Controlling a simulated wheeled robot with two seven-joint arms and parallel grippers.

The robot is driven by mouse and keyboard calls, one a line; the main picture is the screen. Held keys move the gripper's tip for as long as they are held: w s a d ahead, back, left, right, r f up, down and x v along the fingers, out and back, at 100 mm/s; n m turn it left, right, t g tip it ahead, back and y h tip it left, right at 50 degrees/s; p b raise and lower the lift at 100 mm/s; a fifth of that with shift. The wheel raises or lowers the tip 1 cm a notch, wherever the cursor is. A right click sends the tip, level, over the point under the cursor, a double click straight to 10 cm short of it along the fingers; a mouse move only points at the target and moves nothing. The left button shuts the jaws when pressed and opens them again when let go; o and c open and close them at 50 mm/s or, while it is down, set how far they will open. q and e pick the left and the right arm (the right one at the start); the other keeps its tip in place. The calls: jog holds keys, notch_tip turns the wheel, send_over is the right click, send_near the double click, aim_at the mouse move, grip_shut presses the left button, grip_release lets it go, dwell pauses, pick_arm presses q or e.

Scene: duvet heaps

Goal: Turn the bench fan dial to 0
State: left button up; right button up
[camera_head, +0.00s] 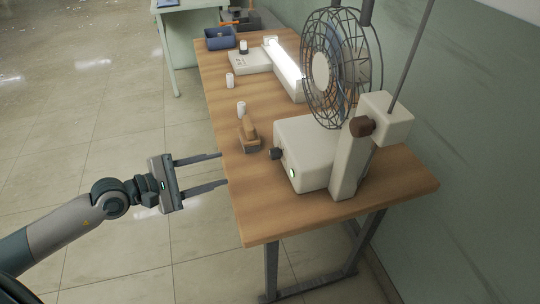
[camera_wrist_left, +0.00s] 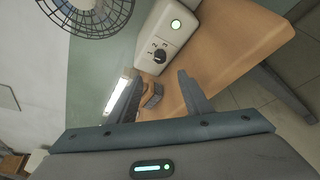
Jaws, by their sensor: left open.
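The bench fan (camera_head: 318,150) stands on the wooden bench, with a round wire cage and a cream base. Its dark dial (camera_head: 275,154) sticks out from the base's left-facing side, near a lit green button. In the left wrist view the dial (camera_wrist_left: 160,55) sits on the base's face below the green button, beyond the fingertips. My left gripper (camera_head: 221,169) is open and empty at the bench's left edge, its fingers pointing toward the dial and apart from it. My right gripper is not in view.
A brown wooden brush-like block (camera_head: 249,137) lies on the bench (camera_head: 262,213) close to the dial. Small white cylinders (camera_head: 241,108), a glowing lamp (camera_head: 286,65) and a blue bin (camera_head: 220,38) stand farther back. The bench's front corner is clear.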

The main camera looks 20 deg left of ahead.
pick_arm(q)
jog(key=shift+w+d, duration=0.1)
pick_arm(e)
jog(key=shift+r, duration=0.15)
pick_arm(q)
jog(key=p, duration=0.3)
send_near(270, 155)
jog(key=shift+w+d+r, duration=0.25)
jog(key=shift+w+d, duration=0.15)
jog(key=shift+d, duration=0.2)
jog(key=x, duration=0.6)
jog(key=shift+w+d+f+p, duration=0.15)
jog(key=shift+w+f+p, duration=0.1)
jog(key=shift+p, duration=0.1)
jog(key=shift+w+d+f, duration=0.15)
jog(key=shift+w+d, duration=0.25)
jog(key=shift+w, duration=0.05)
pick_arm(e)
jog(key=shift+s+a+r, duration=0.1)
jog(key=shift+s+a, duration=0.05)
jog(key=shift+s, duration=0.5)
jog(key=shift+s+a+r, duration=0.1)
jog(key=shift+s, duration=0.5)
pick_arm(q)
jog(key=c, duration=1.1)
